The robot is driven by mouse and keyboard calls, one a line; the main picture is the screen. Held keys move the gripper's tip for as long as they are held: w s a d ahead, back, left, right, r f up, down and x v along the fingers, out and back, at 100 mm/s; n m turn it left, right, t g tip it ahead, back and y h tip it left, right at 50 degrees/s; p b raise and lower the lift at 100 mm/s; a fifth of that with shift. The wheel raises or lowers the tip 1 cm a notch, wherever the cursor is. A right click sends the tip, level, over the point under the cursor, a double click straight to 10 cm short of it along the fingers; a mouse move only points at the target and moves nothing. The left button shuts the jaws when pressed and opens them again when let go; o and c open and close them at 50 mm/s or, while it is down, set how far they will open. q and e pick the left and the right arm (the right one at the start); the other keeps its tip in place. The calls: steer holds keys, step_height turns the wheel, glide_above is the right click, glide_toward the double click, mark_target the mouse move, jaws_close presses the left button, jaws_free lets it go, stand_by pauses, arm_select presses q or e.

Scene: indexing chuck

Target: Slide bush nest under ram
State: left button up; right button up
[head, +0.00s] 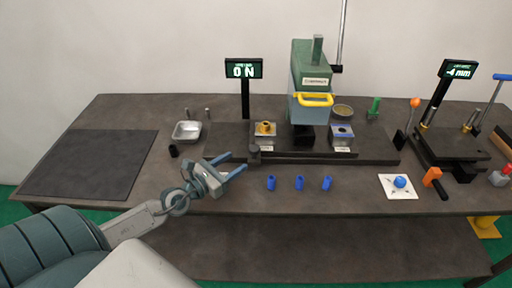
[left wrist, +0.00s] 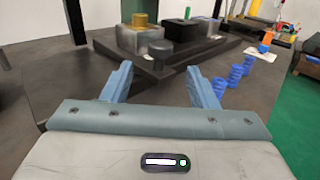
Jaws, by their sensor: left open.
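The green press with its ram (head: 310,88) and yellow handle stands over the slide (head: 315,158) at the back middle. A silver nest (head: 264,144) with a brass bush (head: 265,127) sits on the slide left of the ram. A second silver nest (head: 342,139) with a blue top sits right of it. A dark round knob (head: 254,152) stands at the slide's left front; it also shows in the left wrist view (left wrist: 160,51). My left gripper (head: 233,164) is open and empty, its fingers pointing toward the knob, apart from it. My right gripper is not in view.
Several blue bushes (head: 299,183) stand in front of the slide. A metal tray (head: 187,131) and a small black cylinder (head: 173,151) lie left. A black mat (head: 90,162) is clear. A white pad (head: 396,187) with a blue ball and an orange-handled fixture are right.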

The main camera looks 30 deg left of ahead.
mark_target(250, 152)
arm_select(q)
steer(key=x, duration=0.8)
steer(key=shift+a, duration=0.1)
steer(key=shift+w, duration=0.35)
steer(key=shift+w+d, duration=0.2)
steer(key=shift+w, duration=0.1)
steer(key=shift+c, duration=0.4)
jaws_close()
steer(key=shift+p, duration=0.3)
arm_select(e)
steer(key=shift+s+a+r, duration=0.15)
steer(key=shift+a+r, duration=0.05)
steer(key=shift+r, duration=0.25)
